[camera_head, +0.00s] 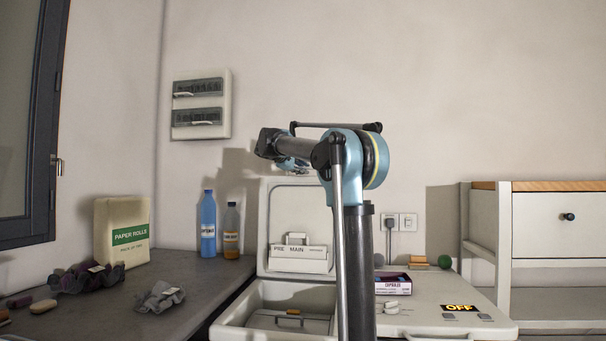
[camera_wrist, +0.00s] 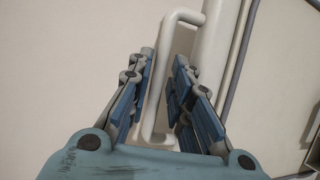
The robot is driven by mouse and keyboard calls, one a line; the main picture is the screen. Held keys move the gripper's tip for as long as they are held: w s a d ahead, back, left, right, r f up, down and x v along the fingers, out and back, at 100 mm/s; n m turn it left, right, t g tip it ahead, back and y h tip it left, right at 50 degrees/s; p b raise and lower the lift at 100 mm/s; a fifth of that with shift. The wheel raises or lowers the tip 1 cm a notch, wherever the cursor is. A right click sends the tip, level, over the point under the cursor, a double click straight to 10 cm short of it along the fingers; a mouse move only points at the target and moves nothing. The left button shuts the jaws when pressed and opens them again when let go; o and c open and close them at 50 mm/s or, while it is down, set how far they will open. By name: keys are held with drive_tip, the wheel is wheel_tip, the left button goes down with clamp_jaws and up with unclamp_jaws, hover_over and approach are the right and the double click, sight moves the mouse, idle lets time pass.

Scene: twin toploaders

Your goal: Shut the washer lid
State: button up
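The washer lid (camera_head: 290,225) stands raised at the back of the left machine, with a PRE / MAIN dispenser (camera_head: 298,253) on its inner face. The open washer top (camera_head: 245,305) lies below it, partly hidden by my arm. In the wrist view, my gripper (camera_wrist: 164,60) has its two blue fingers spread on either side of a white bar handle (camera_wrist: 158,90) on a pale panel. Gaps show beside the bar, so it does not look clamped. In the head view my arm reaches over the lid's top edge, and the fingertips cannot be made out.
The right machine's top (camera_head: 440,300) is closed, with an OFF display (camera_head: 458,308) and a capsules box (camera_head: 393,283) on it. A drawer cabinet (camera_head: 540,225) stands right.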

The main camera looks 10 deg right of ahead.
drive_tip(key=shift+x, duration=0.9)
clamp_jaws()
drive_tip(key=shift+s, duration=0.1)
